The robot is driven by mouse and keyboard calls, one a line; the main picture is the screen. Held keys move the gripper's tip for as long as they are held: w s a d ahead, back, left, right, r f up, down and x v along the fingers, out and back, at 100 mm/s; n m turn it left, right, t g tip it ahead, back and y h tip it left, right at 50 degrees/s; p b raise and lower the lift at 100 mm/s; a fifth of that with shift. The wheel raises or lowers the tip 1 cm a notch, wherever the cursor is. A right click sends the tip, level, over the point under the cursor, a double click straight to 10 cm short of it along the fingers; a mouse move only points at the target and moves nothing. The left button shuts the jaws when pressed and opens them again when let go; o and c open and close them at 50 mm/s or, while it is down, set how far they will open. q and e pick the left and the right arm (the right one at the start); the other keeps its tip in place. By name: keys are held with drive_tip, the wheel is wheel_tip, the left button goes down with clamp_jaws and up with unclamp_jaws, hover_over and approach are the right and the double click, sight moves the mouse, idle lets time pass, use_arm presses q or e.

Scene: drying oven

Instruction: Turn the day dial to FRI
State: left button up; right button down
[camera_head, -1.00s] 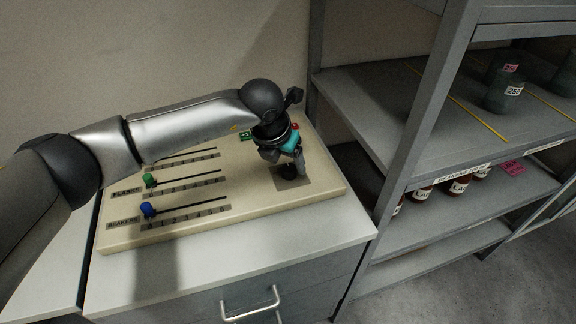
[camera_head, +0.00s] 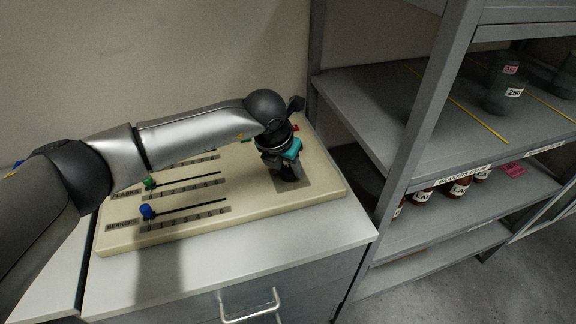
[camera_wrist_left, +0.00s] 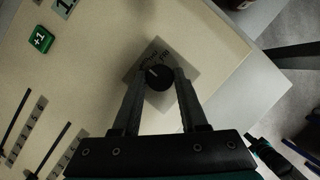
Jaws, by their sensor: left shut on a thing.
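The day dial (camera_wrist_left: 158,76) is a round black knob with a pale pointer mark, on a grey label plate (camera_wrist_left: 146,54) at the right part of the beige panel (camera_head: 318,160). The lettering around it is too small and partly covered to read. My left gripper (camera_wrist_left: 160,78) is shut on the dial, one finger on each side, reaching down from above. In the head view the left gripper (camera_head: 287,172) hides most of the dial.
The panel also carries a blue slider knob (camera_head: 147,212), a green slider knob (camera_head: 150,183) and a green +1 button (camera_wrist_left: 41,40). It lies on a white cabinet (camera_head: 250,240). A grey shelf unit (camera_head: 390,120) with bottles stands close on the right.

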use_arm(q)
clamp_jaws()
use_arm(e)
drive_tip(key=shift+s, duration=0.1)
